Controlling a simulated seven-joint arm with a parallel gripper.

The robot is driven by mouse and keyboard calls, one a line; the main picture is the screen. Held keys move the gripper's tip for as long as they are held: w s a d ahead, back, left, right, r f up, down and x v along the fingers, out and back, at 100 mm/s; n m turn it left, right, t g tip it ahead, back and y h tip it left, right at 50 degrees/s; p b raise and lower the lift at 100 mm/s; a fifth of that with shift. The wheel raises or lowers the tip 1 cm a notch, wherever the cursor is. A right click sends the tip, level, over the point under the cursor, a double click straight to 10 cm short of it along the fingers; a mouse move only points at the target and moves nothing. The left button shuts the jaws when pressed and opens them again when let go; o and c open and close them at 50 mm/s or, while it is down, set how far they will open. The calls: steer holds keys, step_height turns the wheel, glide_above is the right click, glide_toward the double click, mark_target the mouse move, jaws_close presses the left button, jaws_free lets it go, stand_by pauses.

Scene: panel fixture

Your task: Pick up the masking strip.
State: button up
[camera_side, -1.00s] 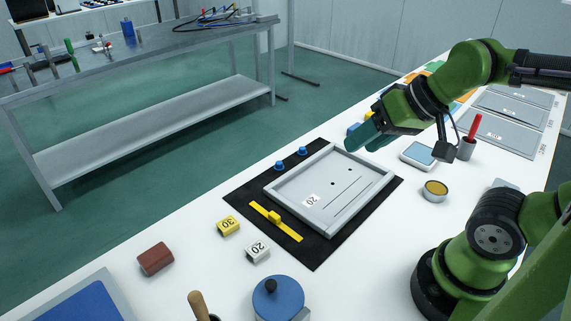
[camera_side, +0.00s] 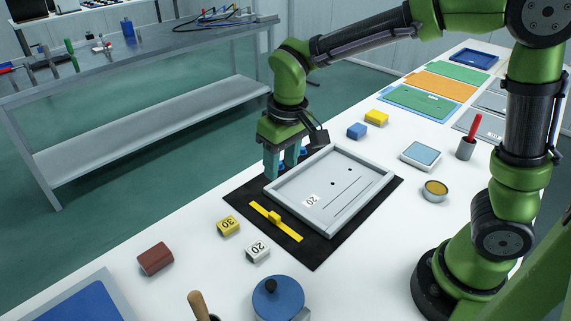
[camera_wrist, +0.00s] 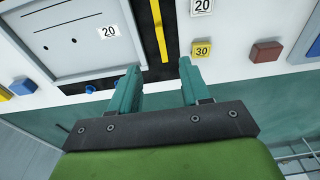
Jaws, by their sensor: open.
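The masking strip looks to be the yellow strip (camera_side: 289,230) with a small raised yellow block at its middle. It lies flat on the black mat (camera_side: 317,254), beside the grey panel tray (camera_side: 340,217). In the wrist view the strip (camera_wrist: 160,32) runs up the picture, ahead of the gap between my fingertips. My gripper (camera_side: 281,172) is open and empty, fingers pointing down over the mat's far left edge, behind the strip and apart from it. My two teal fingers also show in the wrist view (camera_wrist: 159,68).
Blue pegs (camera_wrist: 90,88) stand near my fingers, partly hidden in the side view. A yellow "30" block (camera_side: 228,226) and white "20" block (camera_side: 258,252) sit near the strip. A brown block (camera_side: 155,258) and blue-lidded pot (camera_side: 280,300) are nearer the front.

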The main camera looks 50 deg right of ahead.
glide_above(274, 215)
steer(key=s, duration=0.1)
step_height(274, 215, down, 10)
steer(key=shift+s+d, duration=0.15)
steer(key=shift+w+f, duration=0.2)
steer(key=shift+f, duration=0.85)
steer(key=shift+w+f, duration=0.15)
steer(key=shift+f, duration=0.85)
steer(key=shift+w+f, duration=0.2)
steer(key=shift+f, duration=0.85)
jaws_close()
